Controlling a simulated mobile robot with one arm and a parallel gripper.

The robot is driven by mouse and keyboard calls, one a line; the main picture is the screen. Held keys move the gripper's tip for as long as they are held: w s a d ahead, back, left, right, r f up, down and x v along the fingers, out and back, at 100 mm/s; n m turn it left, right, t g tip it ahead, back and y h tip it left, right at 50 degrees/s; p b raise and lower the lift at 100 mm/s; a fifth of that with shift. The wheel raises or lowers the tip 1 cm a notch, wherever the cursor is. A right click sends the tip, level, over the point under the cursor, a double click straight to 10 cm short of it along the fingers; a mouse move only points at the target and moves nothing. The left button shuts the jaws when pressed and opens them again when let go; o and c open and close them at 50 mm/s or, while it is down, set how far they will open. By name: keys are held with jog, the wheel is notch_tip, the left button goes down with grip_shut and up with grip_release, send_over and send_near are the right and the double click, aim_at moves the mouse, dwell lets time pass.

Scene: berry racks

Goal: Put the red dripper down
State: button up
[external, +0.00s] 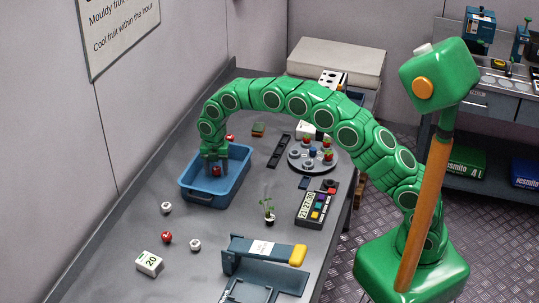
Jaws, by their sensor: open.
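My green gripper (215,161) points down inside the blue tray (235,181), with its fingers below the rim level. The gripper is open. A small red dripper (216,171) is in the tray, right at the fingertips; I cannot tell whether it touches a finger. A red numbered dripper (167,238) lies on the grey bench in front of the tray, between two white ones, one farther (166,208) and one nearer (195,245).
A round grey carousel (297,163) with several small pieces stands right of the tray. A keypad device (311,207), a small plant (268,214), a blue-grey press with a yellow end (265,250) and a white block marked 20 (149,263) are nearer. Bare bench lies left of the plant.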

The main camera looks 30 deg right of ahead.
aim_at(216, 169)
notch_tip(216, 169, up, 12)
dwell(0.6)
jog(key=s+d+r+m, duration=0.3)
jog(key=s+d+m, duration=0.2)
jog(key=d, duration=0.4)
jog(key=s+d+r+m, duration=0.4)
jog(key=d, duration=0.6)
jog(key=s+d+r+m, duration=0.3)
jog(key=s+d+m, duration=0.2)
jog(key=d, duration=0.4)
jog(key=s+d+f+m, duration=0.1)
jog(key=s+d+m, duration=0.4)
jog(key=s, duration=0.4)
jog(key=s+d+f+m+g, duration=0.1)
jog(key=s+d+m, duration=0.4)
jog(key=s, duration=0.5)
jog(key=s+d+f+m, duration=0.2)
jog(key=s+d+m, duration=0.4)
jog(key=s, duration=0.4)
jog(key=shift+d+f+g, duration=0.4)
jog(key=shift+d, duration=0.05)
